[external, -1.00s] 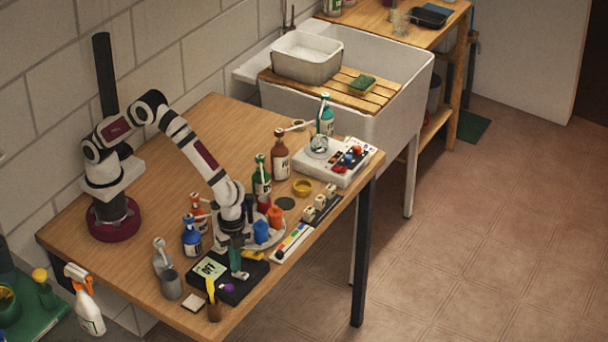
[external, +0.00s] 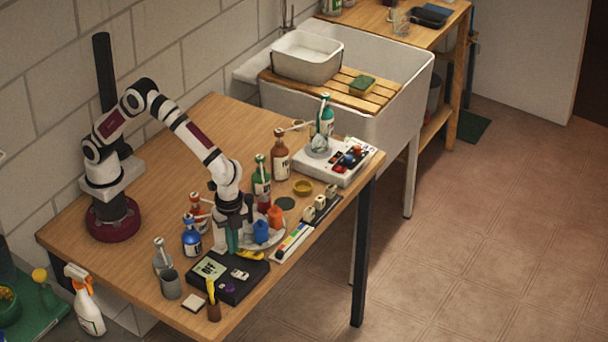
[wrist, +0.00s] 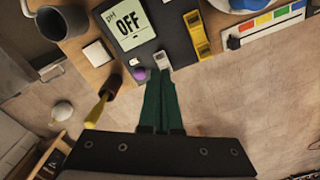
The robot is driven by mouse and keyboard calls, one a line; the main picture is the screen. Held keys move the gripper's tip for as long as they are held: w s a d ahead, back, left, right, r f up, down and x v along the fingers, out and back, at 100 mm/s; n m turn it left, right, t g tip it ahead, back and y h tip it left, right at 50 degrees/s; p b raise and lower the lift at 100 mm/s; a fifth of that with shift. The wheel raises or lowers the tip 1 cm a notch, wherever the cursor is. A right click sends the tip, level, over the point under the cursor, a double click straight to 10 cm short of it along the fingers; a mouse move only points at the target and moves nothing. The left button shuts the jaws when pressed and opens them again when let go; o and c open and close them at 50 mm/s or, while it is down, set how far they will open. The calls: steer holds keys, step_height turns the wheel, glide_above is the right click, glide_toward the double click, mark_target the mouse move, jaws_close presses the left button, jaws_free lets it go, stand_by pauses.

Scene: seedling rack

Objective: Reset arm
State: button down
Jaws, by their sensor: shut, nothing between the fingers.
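My gripper (external: 233,240) is over the table, just above the back edge of a black device in the external view. Its green fingers (wrist: 162,105) are together with nothing between them in the wrist view. The black device (external: 246,283) has a pale screen (wrist: 129,23) that reads "OFF". Next to the screen are a purple knob (wrist: 139,74) and a small white switch (wrist: 162,61). A yellow part (wrist: 197,35) also sits on the device.
A grey cup (external: 171,285) and a yellow-tipped brown bottle (external: 213,306) stand near the front.

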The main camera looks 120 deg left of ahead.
steer(key=s+a+r+y, duration=0.1)
steer(key=s+r, duration=0.5)
steer(key=s, duration=0.5)
steer(key=s+r, duration=0.5)
steer(key=s, duration=0.5)
steer(key=s+a+f, duration=0.1)
steer(key=s, duration=1)
steer(key=shift+a+f+y, duration=0.15)
steer(key=shift+a+y, duration=0.05)
steer(key=shift+y, duration=0.2)
